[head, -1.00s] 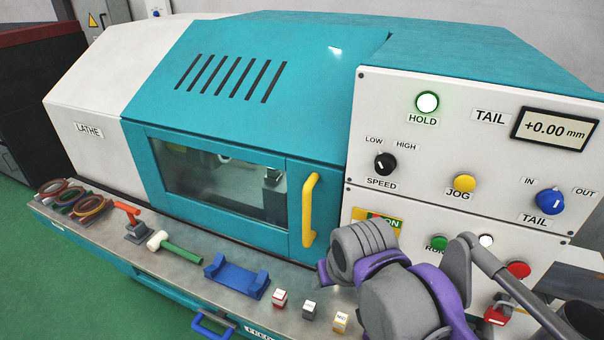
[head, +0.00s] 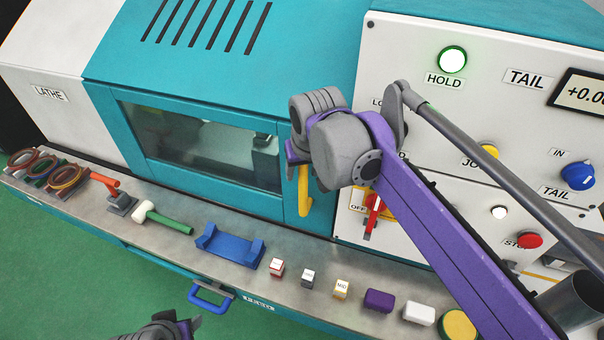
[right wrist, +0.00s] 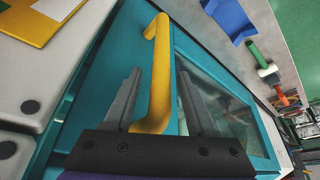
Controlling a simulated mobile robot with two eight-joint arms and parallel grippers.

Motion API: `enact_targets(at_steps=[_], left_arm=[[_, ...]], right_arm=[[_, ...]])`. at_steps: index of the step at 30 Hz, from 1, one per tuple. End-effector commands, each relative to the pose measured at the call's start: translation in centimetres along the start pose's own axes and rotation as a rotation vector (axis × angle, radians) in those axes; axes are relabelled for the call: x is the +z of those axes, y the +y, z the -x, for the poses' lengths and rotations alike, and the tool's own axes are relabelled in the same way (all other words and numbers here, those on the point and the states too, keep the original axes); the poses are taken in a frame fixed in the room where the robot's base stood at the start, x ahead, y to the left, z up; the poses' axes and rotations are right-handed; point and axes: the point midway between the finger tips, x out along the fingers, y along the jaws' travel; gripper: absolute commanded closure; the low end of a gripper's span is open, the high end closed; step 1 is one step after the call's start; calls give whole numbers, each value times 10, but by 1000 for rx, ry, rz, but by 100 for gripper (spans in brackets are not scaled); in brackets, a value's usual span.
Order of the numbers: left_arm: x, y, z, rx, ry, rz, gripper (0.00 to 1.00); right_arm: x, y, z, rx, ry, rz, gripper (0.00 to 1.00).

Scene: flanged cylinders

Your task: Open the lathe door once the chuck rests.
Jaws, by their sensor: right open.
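The teal lathe door (head: 292,208) is shut, and its window (head: 195,140) shows a dim interior with grey parts. I cannot make out the chuck clearly or whether it turns. The yellow door handle (head: 304,190) is partly hidden by my right arm in the head view. My right gripper (right wrist: 160,98) is open, with the handle (right wrist: 160,75) standing between its fingers in the right wrist view; contact cannot be told. Part of my left gripper (head: 165,328) shows at the bottom edge of the head view, its jaws unclear. The HOLD lamp (head: 453,59) glows whitish with a green ring.
The ledge below the door carries a blue cradle (head: 228,246), a green-handled mallet (head: 160,218) and several small blocks. A red switch (head: 373,215) and the STOP button (head: 530,241) are on the panel close to my right arm.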

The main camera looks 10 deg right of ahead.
Motion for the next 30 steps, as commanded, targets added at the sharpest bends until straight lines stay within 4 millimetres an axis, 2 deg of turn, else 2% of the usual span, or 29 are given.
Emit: enact_targets(at_steps=[1,6,15,17,25,30], left_arm=[[1,0,-1,0,-1,0,43],[1,0,-1,0,-1,0,43],[1,0,-1,0,-1,0,43],[1,0,-1,0,-1,0,43],[1,0,-1,0,-1,0,43],[1,0,-1,0,-1,0,43]], right_arm=[[0,0,-8,0,0,0,43],[0,0,-21,0,0,0,43],[0,0,-22,0,0,0,43],[0,0,-22,0,0,0,52],[0,0,-22,0,0,0,100],[0,0,-22,0,0,0,100]])
